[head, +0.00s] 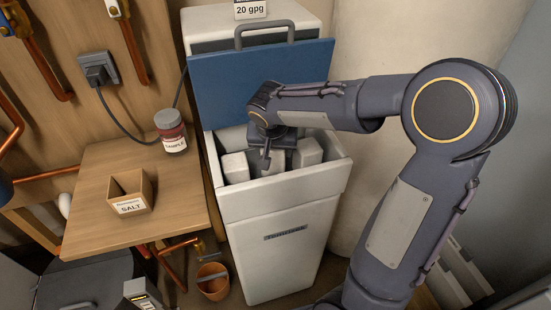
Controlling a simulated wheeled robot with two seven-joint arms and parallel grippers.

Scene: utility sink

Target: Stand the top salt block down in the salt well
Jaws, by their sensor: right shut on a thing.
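The salt well (282,186) is the open top of a white cabinet, with its blue lid (225,90) raised at the back. Several white salt blocks are in it: one stands at the left (235,167) and one at the right (308,152). My right gripper (268,154) reaches down into the well, between these two. It is shut on a salt block (277,160), which is mostly hidden behind the fingers, so its base and tilt cannot be told. My left gripper is not in view.
A bucket (213,283) stands low beside the cabinet. Copper pipes run along the left wall.

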